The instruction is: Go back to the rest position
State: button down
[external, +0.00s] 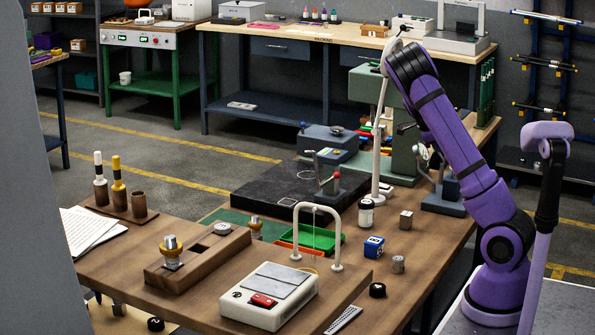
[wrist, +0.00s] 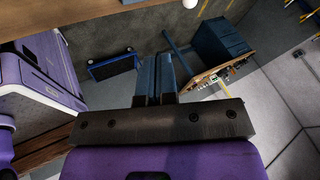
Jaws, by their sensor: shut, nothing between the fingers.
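My gripper (wrist: 156,62) shows in the wrist view, with its two dark fingers together and nothing between them. In that view it is over open floor, apart from any object. In the external view my purple arm rises from the lower right and bends at the top, above the right side of the wooden worktable (external: 205,295). My gripper cannot be made out in the external view.
The worktable holds a wooden block with holes (external: 165,275), a white scale (external: 268,296), a white arch (external: 336,225), a green tray (external: 325,240), a blue cube (external: 373,246) and a black surface plate (external: 265,190). A white pole (external: 380,140) stands near my arm.

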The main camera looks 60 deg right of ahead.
dwell(0.7)
jog(key=a+r+n+t+y, duration=0.3)
jog(key=a+r+n, duration=0.35)
jog(key=a, duration=0.75)
jog(key=a+r+n+t+y, duration=0.25)
jog(key=a+n, duration=0.75)
jog(key=a, duration=0.5)
jog(key=s+a+r+n+t, duration=0.1)
jog(key=s+a+r+n, duration=0.1)
jog(key=s+a+n, duration=0.5)
jog(key=s+a+r+n+t, duration=0.2)
jog(key=s+a+n, duration=0.6)
jog(key=a, duration=0.5)
jog(key=shift+s+r+n, duration=0.15)
jog(key=shift+r+n, duration=0.4)
jog(key=shift+r, duration=0.2)
jog(key=shift+y, duration=0.25)
